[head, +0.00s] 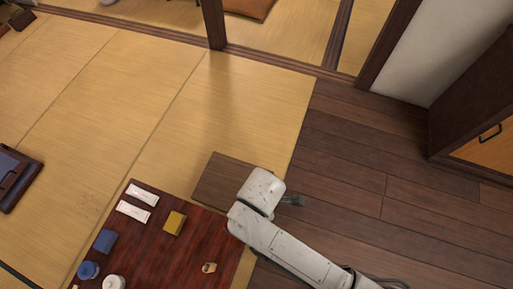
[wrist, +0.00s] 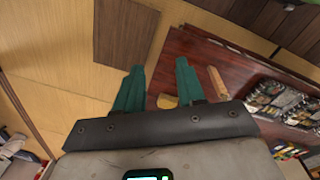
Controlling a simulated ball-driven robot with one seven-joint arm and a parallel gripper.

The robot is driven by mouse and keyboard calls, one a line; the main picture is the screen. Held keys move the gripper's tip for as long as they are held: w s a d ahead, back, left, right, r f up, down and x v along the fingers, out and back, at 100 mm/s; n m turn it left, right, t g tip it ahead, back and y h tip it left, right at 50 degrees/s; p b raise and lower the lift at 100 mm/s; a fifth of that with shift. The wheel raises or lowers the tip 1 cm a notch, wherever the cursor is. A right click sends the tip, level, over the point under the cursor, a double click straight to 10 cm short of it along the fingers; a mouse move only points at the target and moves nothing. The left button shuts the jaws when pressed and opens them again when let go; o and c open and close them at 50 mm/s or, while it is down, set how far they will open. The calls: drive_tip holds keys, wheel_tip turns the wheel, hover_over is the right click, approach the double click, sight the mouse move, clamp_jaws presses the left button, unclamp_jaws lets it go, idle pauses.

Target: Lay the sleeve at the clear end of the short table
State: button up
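My gripper (wrist: 159,68) has two green fingers set apart in the wrist view, with nothing clearly held between their tips. In the head view my arm's end hangs over a plain brown board (head: 215,187) beside the dark red table (head: 183,254). Two white flat packets (head: 144,194) (head: 133,211) lie on that table's far left part; they look like paper sleeves, but I cannot tell which one is meant. The red table also shows in the wrist view (wrist: 205,58). A tan block (wrist: 218,82) lies on it, right of the fingers.
A mustard block (head: 174,223), a blue cloth (head: 105,240), a blue cup (head: 89,270), a white pot (head: 114,283) and a small tan piece (head: 209,267) stand on the red table. A dark cabinet (head: 470,110) stands at right. The wooden floor (head: 350,170) is clear.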

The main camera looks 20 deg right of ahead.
drive_tip(key=s+d+r+m, duration=0.3)
drive_tip(key=s+d+m, duration=0.2)
drive_tip(key=d+m, duration=0.3)
drive_tip(key=s+d+r+m, duration=0.3)
drive_tip(key=s+d+m, duration=0.2)
drive_tip(key=d+m, duration=0.3)
drive_tip(key=d, duration=0.3)
drive_tip(key=shift+d+r, duration=0.2)
drive_tip(key=shift+r, duration=0.1)
